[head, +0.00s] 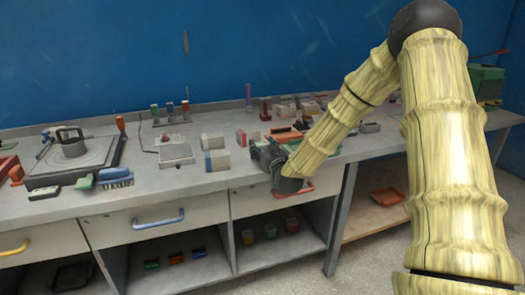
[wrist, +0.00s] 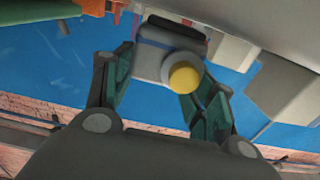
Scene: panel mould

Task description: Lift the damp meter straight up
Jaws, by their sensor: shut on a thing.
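The damp meter looks to be the small pale grey block (wrist: 152,62) with a dark end and a round yellow knob, seen in the wrist view. My gripper (wrist: 160,75) has its two green-padded fingers on either side of this block and is shut on it. In the head view my gripper (head: 266,157) is low over the front of the bench, right of centre. There the gripper hides the block, and I cannot tell whether it touches the bench top.
The grey bench top (head: 205,182) is bare just left of my gripper. A blue brush (head: 116,176) and a square plate (head: 75,165) are farther left.

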